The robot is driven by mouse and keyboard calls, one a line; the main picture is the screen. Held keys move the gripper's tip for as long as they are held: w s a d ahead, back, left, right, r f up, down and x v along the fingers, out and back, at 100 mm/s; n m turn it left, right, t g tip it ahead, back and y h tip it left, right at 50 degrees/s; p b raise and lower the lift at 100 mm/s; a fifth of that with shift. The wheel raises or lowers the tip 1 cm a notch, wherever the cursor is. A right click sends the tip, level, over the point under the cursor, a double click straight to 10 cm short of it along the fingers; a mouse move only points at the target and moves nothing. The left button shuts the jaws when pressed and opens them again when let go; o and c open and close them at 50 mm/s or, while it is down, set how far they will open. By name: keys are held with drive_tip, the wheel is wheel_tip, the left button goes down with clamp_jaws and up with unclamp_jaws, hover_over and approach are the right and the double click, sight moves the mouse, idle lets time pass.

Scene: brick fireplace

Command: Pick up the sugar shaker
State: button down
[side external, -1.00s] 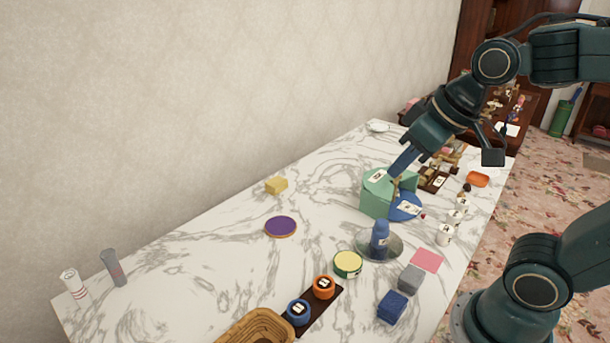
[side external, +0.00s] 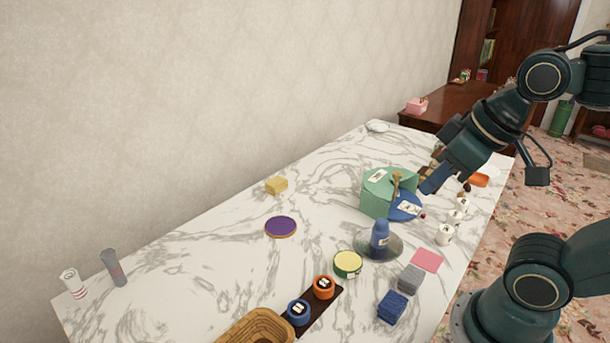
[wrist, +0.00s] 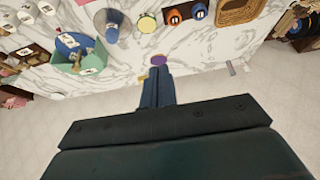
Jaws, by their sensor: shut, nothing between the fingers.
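No label I can read says sugar, so I cannot tell for sure which item is the sugar shaker. Several small white labelled containers (side external: 445,236) stand along the right edge of the table; white containers also show at the top left of the wrist view (wrist: 27,17). A blue bottle-like container (side external: 380,238) stands upright on a round grey plate (side external: 397,250). My gripper (side external: 427,188) is shut and empty, raised near the blue and green boxes. Its fingers show in the wrist view (wrist: 160,71).
A green box (side external: 373,200) with a blue round piece (side external: 407,207) stands close to my gripper. A yellow-topped tin (side external: 348,263), blue block (side external: 391,307) and wicker basket (side external: 255,328) lie nearer the camera. The marble table's left middle is mostly clear.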

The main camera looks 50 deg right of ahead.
drive_tip(key=c, duration=0.7)
unclamp_jaws()
drive_tip(key=shift+c, duration=0.2)
drive_tip(key=n+g, duration=0.6)
drive_tip(key=n, duration=0.9)
hover_over(383, 221)
wheel_tip(383, 221, down, 16)
drive_tip(key=shift+a, duration=0.1)
drive_tip(key=shift+f, duration=4.25)
